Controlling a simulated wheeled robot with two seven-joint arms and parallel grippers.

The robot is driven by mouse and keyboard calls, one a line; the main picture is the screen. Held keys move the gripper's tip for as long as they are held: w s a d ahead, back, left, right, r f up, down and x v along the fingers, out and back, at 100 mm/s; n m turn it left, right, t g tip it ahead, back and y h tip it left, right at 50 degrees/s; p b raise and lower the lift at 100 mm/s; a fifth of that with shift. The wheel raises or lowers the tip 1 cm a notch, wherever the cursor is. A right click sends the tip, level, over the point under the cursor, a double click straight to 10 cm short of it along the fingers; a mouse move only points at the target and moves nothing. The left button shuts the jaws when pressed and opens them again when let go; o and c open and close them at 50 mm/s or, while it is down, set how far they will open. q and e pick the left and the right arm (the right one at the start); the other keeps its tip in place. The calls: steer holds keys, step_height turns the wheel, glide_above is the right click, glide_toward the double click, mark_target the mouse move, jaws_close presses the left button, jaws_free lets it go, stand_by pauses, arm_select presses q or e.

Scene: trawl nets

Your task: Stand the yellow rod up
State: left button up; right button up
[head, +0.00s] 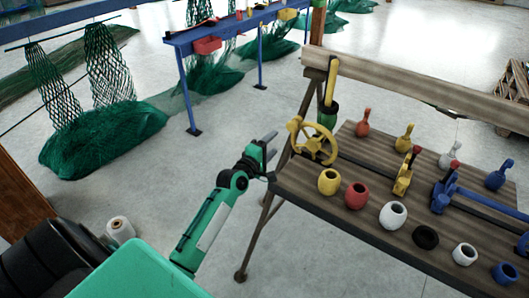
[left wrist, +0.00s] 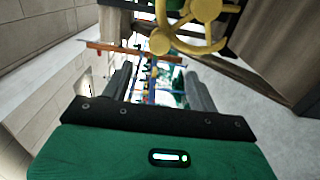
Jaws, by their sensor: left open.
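A yellow rod-like piece (head: 331,80) with a dark band shows at the bench's far left corner. It looks near upright, above a green round piece (head: 327,114); I cannot tell whether it is seated in it. A yellow handwheel (head: 313,143) stands in front of it at the bench's left edge, and it shows at the top of the left wrist view (left wrist: 188,24). My left gripper (head: 269,146) is open and empty, just left of the handwheel and apart from it. Its fingers (left wrist: 160,90) show spread in the left wrist view. My right gripper is out of view.
The wooden bench (head: 345,210) holds several coloured rings, pear-shaped pieces and levers, including a red ring (head: 356,195). A wooden beam (head: 400,85) runs along its back. Green nets (head: 105,135) and a blue rack (head: 240,25) stand behind.

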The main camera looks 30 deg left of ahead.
arm_select(q)
steer(key=shift+s+a, duration=0.1)
steer(key=shift+s, duration=1.75)
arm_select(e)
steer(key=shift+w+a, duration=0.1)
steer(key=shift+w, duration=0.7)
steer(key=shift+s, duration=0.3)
